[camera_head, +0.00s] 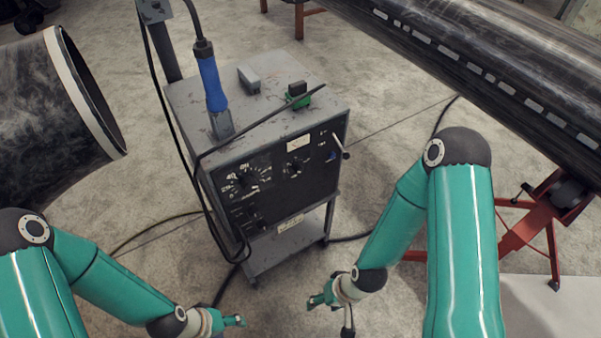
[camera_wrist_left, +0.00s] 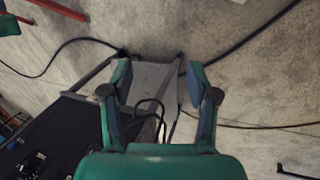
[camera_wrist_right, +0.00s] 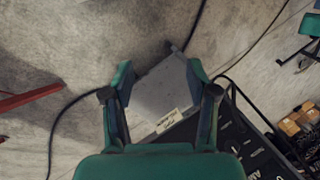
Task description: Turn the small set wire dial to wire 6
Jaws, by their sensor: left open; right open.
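The grey welding machine (camera_head: 328,111) stands in the middle of the head view, its black front panel facing me. A small dial (camera_head: 296,168) sits on the panel's upper right; its numbers and setting are too small to read. A larger numbered dial (camera_head: 250,181) is left of it. My left gripper (camera_head: 240,321) is open and empty, low in front of the machine and apart from it. My right gripper (camera_head: 314,301) is open and empty, below and right of the panel, also apart. Both wrist views show spread fingers, left (camera_wrist_left: 158,82) and right (camera_wrist_right: 160,78), with the machine's lower shelf beyond.
A large pipe (camera_head: 490,62) on a red stand (camera_head: 540,215) is at right, another pipe (camera_head: 50,110) at left.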

